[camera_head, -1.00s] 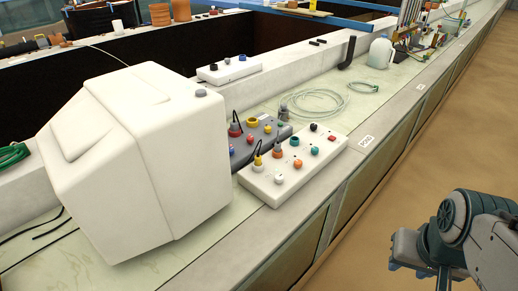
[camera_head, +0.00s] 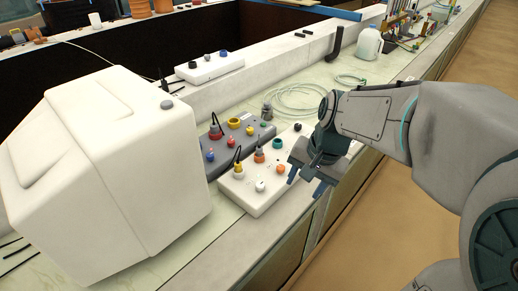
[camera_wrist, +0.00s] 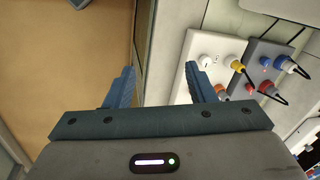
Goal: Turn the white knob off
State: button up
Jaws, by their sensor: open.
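The white knob (camera_head: 260,186) is a small round knob at the near left end of the white control panel (camera_head: 246,195). In the wrist view the white knob (camera_wrist: 206,61) lies just beyond my right-hand finger, on the upright-looking panel (camera_wrist: 217,18). My gripper (camera_head: 308,181) is open and empty. In the head view it hangs to the right of the knob, by the panel's front edge, apart from the knob. In the wrist view my gripper (camera_wrist: 160,70) points at the bench edge, left of the knob.
An orange connector (camera_head: 259,156) and a yellow one (camera_head: 238,169) with a black cable stand close to the knob. A grey panel (camera_head: 212,170) lies behind. A big white housing (camera_head: 120,170) stands at left. Clear floor (camera_head: 468,75) lies right of the bench.

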jog(key=w+a+f+m+g+y+p, duration=0.1)
jog(key=w+a+f+m+y+p, duration=0.1)
jog(key=w+m, duration=0.65)
jog(key=m+p, duration=0.2)
jog(key=m, duration=0.2)
send_near(260, 184)
jog(key=shift+n+g, duration=0.3)
jog(key=shift+n, duration=0.05)
jog(key=p+x, duration=0.1)
jog(key=x, duration=0.7)
jog(key=shift+w+a+f, duration=0.1)
jog(key=shift+w+f, duration=0.05)
jog(key=shift+f, duration=0.15)
jog(key=c, duration=1)
